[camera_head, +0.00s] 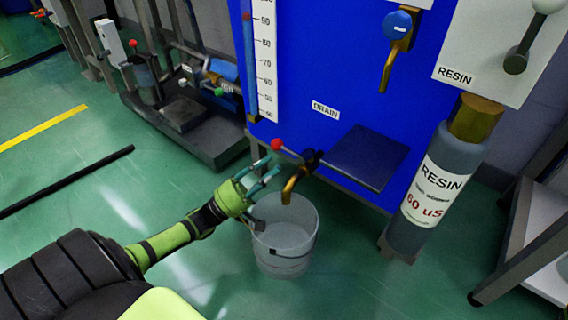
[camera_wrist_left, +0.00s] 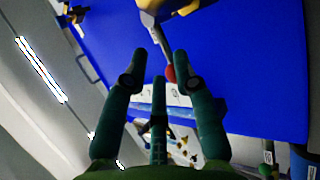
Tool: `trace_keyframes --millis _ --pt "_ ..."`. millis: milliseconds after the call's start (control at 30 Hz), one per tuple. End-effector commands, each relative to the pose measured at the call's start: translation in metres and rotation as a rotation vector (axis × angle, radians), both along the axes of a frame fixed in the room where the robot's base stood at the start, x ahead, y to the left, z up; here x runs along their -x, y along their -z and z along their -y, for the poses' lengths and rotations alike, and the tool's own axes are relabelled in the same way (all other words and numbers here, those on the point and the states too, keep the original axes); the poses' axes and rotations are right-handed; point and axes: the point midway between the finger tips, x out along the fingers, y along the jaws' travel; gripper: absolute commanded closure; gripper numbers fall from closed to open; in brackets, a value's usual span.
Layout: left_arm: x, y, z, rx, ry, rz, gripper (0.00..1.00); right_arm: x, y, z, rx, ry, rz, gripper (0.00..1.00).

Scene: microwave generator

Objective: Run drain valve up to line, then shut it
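The drain valve (camera_head: 297,180) is a brass spout on the blue panel below the DRAIN label (camera_head: 326,110). Its lever ends in a red ball (camera_head: 277,144), pointing up and left. My left gripper (camera_head: 270,172) is just left of the valve, fingers spread, below the red ball. In the left wrist view, the red ball (camera_wrist_left: 171,73) shows between the fingertips of my left gripper (camera_wrist_left: 160,72), nearer the right one; I cannot tell whether they touch. A pale bucket (camera_head: 285,245) stands under the spout; no stream shows. My right gripper is not in view.
A white scale (camera_head: 264,55) with a narrow tube (camera_head: 249,65) runs up the panel. A blue shelf (camera_head: 366,157) juts out right of the valve. A RESIN cylinder (camera_head: 432,195) stands farther right.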

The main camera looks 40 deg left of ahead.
Motion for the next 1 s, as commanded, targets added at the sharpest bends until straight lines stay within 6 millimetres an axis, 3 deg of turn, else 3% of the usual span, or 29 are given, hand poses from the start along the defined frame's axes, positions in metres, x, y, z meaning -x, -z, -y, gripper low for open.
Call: trace_keyframes --millis 300,667,767,1000 --pt "-0.033 -0.022 0.020 -0.001 0.001 0.002 0.72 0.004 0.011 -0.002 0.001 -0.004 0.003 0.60" --pt "-0.036 -0.026 0.022 0.000 0.000 0.000 0.72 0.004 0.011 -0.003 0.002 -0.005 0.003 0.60" --pt "-0.036 -0.026 0.022 0.000 0.000 0.000 1.00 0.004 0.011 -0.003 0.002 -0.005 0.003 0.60" --pt "-0.036 -0.026 0.022 -0.005 -0.001 0.000 1.00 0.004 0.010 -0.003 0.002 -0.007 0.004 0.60"
